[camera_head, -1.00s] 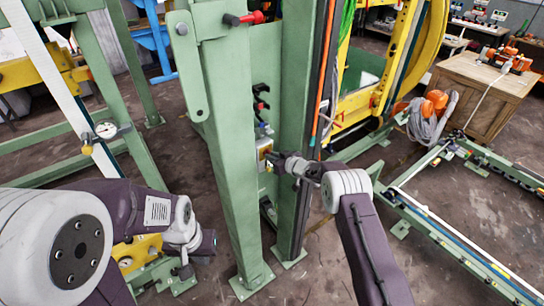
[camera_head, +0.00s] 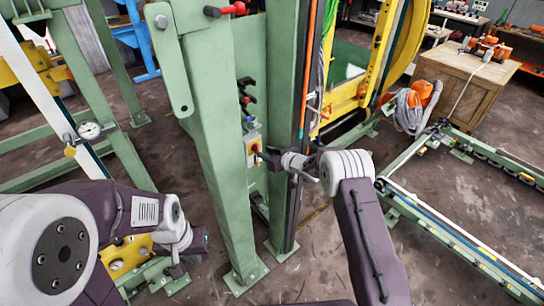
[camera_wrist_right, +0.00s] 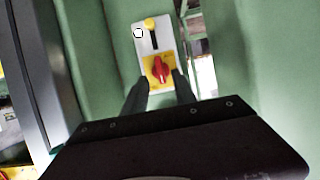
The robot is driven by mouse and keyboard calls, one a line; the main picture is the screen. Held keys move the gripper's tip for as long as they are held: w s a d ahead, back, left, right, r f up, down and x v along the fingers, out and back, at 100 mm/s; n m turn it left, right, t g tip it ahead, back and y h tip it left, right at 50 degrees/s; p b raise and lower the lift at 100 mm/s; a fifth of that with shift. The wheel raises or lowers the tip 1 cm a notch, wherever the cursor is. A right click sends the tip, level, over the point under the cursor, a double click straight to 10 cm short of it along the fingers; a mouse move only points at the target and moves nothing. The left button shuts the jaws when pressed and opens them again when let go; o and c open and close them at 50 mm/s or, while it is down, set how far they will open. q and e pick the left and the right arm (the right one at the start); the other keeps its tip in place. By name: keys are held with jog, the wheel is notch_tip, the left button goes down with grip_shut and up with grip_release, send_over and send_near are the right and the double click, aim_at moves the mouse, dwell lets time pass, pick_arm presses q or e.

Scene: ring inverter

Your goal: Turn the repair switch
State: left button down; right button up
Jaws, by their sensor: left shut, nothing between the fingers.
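The repair switch (camera_wrist_right: 160,69) is a red rotary knob on a yellow plate, low on a pale switch panel (camera_wrist_right: 143,32) with a yellow button above it. In the head view the small panel (camera_head: 252,150) sits on the green frame between two posts. My right gripper (camera_wrist_right: 161,87) is open, its dark fingers at the lower left and lower right of the knob; contact cannot be told. In the head view my right gripper (camera_head: 264,156) points left at the panel. My left gripper (camera_head: 198,244) is shut and empty at lower left, away from the switch.
A thick green post (camera_head: 215,150) stands left of the panel, and another (camera_head: 283,120) stands behind it. A yellow machine frame (camera_head: 355,100) is at the back. A wooden crate (camera_head: 460,90) is at the right, with low green rails (camera_head: 440,225) on the floor.

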jog(key=v, duration=0.5)
jog(key=shift+f+b, duration=0.1)
jog(key=shift+b, duration=0.2)
